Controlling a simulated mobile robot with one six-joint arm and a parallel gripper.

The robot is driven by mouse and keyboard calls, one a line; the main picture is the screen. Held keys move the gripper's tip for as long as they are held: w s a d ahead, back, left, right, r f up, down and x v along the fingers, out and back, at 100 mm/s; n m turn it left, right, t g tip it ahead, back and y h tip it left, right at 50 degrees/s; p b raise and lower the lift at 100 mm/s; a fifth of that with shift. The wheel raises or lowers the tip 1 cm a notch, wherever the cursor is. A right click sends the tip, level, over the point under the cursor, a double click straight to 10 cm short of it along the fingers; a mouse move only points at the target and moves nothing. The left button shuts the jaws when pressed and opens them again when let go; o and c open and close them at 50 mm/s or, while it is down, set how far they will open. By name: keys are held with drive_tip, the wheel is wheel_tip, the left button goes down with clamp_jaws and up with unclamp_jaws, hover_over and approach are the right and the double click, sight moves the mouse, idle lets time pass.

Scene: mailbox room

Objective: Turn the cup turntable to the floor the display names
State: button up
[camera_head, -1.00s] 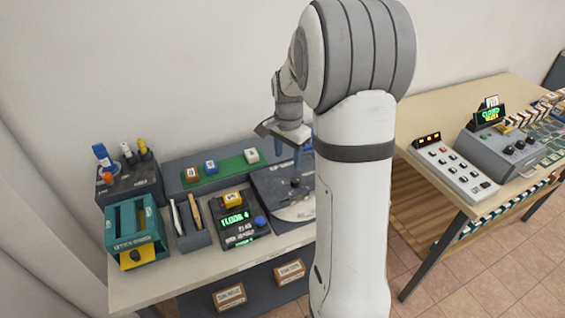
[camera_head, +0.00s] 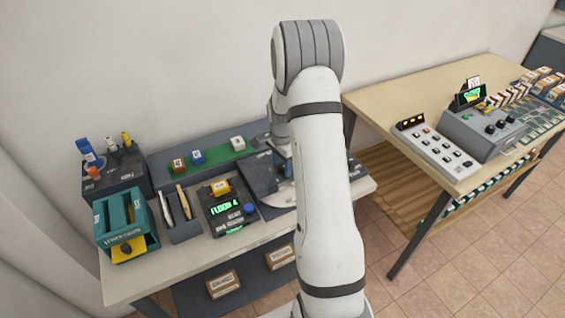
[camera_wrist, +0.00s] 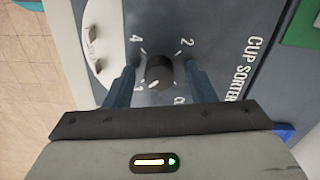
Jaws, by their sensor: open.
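The display (camera_head: 226,206) glows green and reads "FLOOR 4". The dark round knob (camera_wrist: 159,72) of the cup sorter shows in the wrist view, with the numbers 4, 2, 1 and 0 printed around it. A pale mark on the knob's lower left edge seems to face the 1. My gripper (camera_wrist: 160,68) is open, with one finger on each side of the knob and a visible gap to each. The white turntable disc (camera_wrist: 92,42) is partly in view at upper left. In the head view my arm hides most of the sorter (camera_head: 262,176).
Left of the display stand a slotted holder (camera_head: 184,230), a teal letter box (camera_head: 124,222) and a dark block with coloured tools (camera_head: 112,176). A second table (camera_head: 400,85) with consoles stands at right.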

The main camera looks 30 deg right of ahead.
clamp_jaws()
idle(0.6)
